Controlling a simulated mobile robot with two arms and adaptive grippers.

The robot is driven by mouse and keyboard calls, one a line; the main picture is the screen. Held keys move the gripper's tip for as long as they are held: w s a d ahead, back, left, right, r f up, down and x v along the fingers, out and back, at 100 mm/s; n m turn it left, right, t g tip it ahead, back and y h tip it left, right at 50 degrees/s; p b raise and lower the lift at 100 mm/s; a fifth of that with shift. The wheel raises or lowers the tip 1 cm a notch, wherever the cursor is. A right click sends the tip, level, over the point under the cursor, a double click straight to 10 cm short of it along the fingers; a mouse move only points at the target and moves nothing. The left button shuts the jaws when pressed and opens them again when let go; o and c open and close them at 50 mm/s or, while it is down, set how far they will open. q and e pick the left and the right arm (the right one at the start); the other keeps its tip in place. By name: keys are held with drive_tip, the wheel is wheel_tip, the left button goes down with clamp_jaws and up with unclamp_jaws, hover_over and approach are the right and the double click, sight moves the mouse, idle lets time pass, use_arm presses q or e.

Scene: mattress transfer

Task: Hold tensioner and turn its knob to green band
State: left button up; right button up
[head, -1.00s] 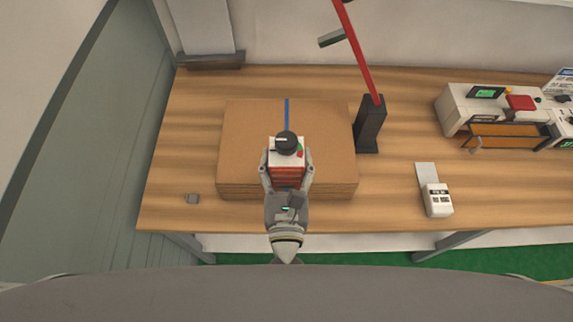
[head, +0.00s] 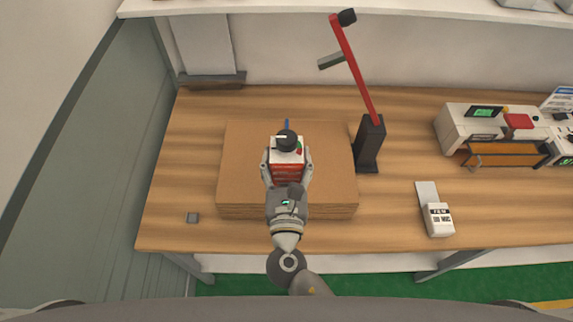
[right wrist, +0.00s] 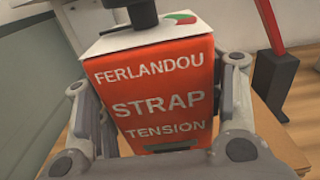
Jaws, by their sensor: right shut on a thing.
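My right gripper (head: 287,168) is shut on the strap tensioner (head: 287,173), a red box with a white top, with one finger on each side. In the right wrist view the tensioner (right wrist: 155,95) shows its "FERLANDOU STRAP TENSION" face, slightly tilted. Its black knob (head: 286,140) is on the top, with a white pointer mark toward the left. The red and green dial bands (head: 300,147) show to the right of the knob, partly covered by it. In the right wrist view the knob (right wrist: 142,12) is cut by the top edge. My left gripper is not in view.
A cardboard stack (head: 235,170) lies under the tensioner, with a blue strap (head: 287,124) behind it. A black post with a red arm (head: 352,65) stands right of the stack. A white labelled box (head: 438,220) and a machine (head: 470,125) are farther right on the wooden table (head: 180,165).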

drive_tip(key=w, duration=0.7)
drive_tip(key=shift+r, duration=0.15)
idle(0.6)
drive_tip(key=shift+s, duration=0.1)
drive_tip(key=shift+f+b, duration=0.45)
drive_tip(key=shift+f, duration=0.05)
drive_tip(key=shift+f+b, duration=5.05)
drive_tip(key=shift+f, duration=0.95)
drive_tip(key=shift+r, duration=0.1)
